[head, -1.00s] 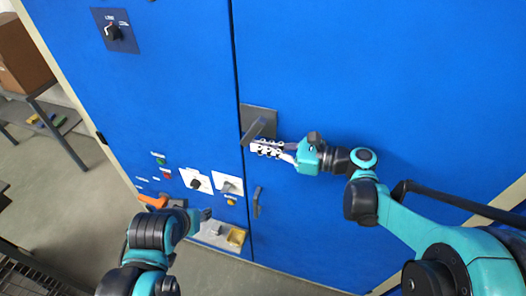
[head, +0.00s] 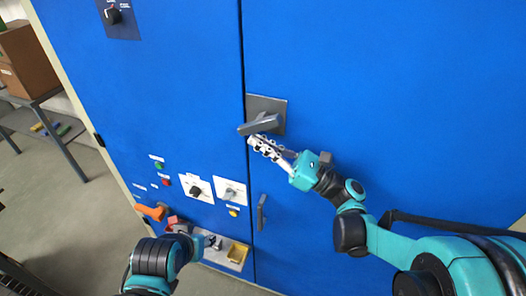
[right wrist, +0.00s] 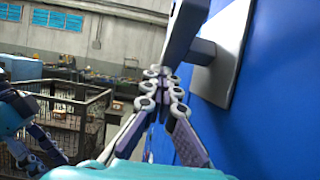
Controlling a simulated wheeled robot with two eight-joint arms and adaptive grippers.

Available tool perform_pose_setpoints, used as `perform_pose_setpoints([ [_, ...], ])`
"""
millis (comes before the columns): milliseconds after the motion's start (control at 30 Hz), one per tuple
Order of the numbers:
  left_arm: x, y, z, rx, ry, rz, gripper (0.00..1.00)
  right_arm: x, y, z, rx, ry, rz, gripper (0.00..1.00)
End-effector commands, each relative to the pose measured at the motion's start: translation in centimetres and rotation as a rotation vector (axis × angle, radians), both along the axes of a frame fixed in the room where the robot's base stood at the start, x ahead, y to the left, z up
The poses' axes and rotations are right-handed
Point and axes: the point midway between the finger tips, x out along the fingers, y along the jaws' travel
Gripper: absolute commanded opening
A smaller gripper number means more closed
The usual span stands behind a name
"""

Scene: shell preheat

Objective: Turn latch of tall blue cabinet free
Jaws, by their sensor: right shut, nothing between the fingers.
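The tall blue cabinet (head: 370,90) fills most of the head view. Its latch is a grey handle (head: 256,124) on a square grey plate (head: 278,104), beside the seam between two blue panels. The handle lies nearly level, its free end to the left, tilted slightly down. My right gripper (head: 254,141) is shut and empty, its fingertips just below the handle; contact is unclear. In the right wrist view, the closed fingers (right wrist: 158,84) are below the handle (right wrist: 183,32), with the plate (right wrist: 226,50) to the right. My left arm (head: 160,258) is low at left; its jaws are not clear.
A smaller dark handle (head: 262,212) sits lower on the right panel. The left panel carries knobs, buttons and an orange handle (head: 151,211). A tray (head: 224,254) juts out low. A shelf with a brown box (head: 26,62) stands at far left.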

Motion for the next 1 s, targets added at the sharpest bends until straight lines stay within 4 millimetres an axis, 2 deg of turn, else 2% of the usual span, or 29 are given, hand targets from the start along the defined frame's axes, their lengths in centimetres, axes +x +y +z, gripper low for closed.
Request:
perform_pose_setpoints([
  [33,0.0,0.0,-0.7,0.000,0.000,0.000,0.43,0.0,0.2,-0.4,0.025,-0.007,0.004,0.00],
  [300,0.0,0.0,-2.2,0.000,0.000,0.000,0.43,0.2,0.7,-0.1,0.141,-0.045,0.001,0.00],
  [1000,0.0,0.0,-3.0,0.000,0.000,0.000,0.43,0.4,1.4,0.2,0.135,-0.044,0.001,0.00],
])
